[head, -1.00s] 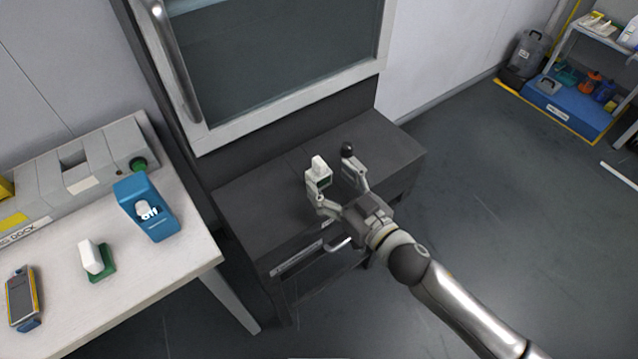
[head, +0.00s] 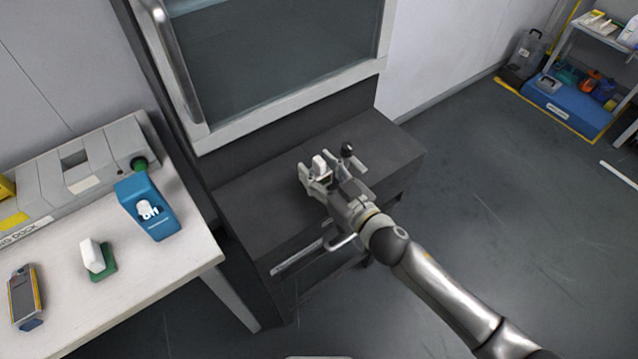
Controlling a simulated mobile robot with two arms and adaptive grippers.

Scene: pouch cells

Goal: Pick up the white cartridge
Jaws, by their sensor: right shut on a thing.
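A small white cartridge (head: 319,163) stands upright on the dark bench below the cabinet window. My right gripper (head: 324,174) has its fingers shut on it, with the white top showing above them. Its lower part is hidden by the fingers. A similar white block (head: 91,254) with a green base stands on the pale table at the left. My left gripper is not in view.
A small dark knob (head: 347,150) shows close beside the right gripper's far finger. A blue holder (head: 157,212) with a white piece and a yellow-edged handheld device (head: 26,297) are on the pale table (head: 120,305). The dark bench's right part (head: 385,152) is clear.

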